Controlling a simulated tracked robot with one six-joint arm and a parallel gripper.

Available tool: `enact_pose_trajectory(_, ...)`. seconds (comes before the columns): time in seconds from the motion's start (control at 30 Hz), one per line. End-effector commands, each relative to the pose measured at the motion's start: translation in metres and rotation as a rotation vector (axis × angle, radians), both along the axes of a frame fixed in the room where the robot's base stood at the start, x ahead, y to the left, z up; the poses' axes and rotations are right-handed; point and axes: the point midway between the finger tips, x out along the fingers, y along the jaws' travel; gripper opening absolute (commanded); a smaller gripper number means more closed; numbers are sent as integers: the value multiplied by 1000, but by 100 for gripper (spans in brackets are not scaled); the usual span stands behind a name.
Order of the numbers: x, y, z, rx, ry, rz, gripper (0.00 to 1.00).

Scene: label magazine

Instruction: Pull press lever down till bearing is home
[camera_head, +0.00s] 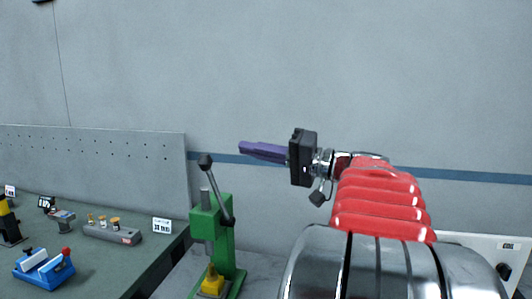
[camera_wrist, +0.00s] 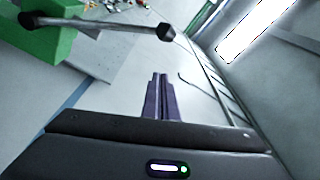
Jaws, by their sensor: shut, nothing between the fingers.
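The press lever (camera_head: 218,188) is a dark rod with a black knob, fixed to the side of the green press (camera_head: 227,230). Its knob end points up in the head view. The lever (camera_wrist: 95,24) also shows at the top of the wrist view, with the green press (camera_wrist: 55,42) at the upper left. A yellow piece (camera_head: 211,283) sits at the foot of the press ram. The bearing cannot be made out. My gripper (camera_head: 242,148) has purple fingers, shut and empty, above and to the right of the lever knob.
A dark green bench (camera_head: 90,275) to the left holds a blue vise (camera_head: 43,268), a grey block with brass parts (camera_head: 112,232) and small label cards (camera_head: 161,226). A perforated panel (camera_head: 100,160) stands behind it. The space above the press is clear.

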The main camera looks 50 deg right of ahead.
Motion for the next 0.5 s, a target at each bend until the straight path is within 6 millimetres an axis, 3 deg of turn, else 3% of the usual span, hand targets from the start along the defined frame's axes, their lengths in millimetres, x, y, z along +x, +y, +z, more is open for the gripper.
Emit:
enact_pose_trajectory(0.3,40,16,4,0,-1,3,0)
enact_pose_trajectory(0.5,37,39,-7,1,0,0,0)
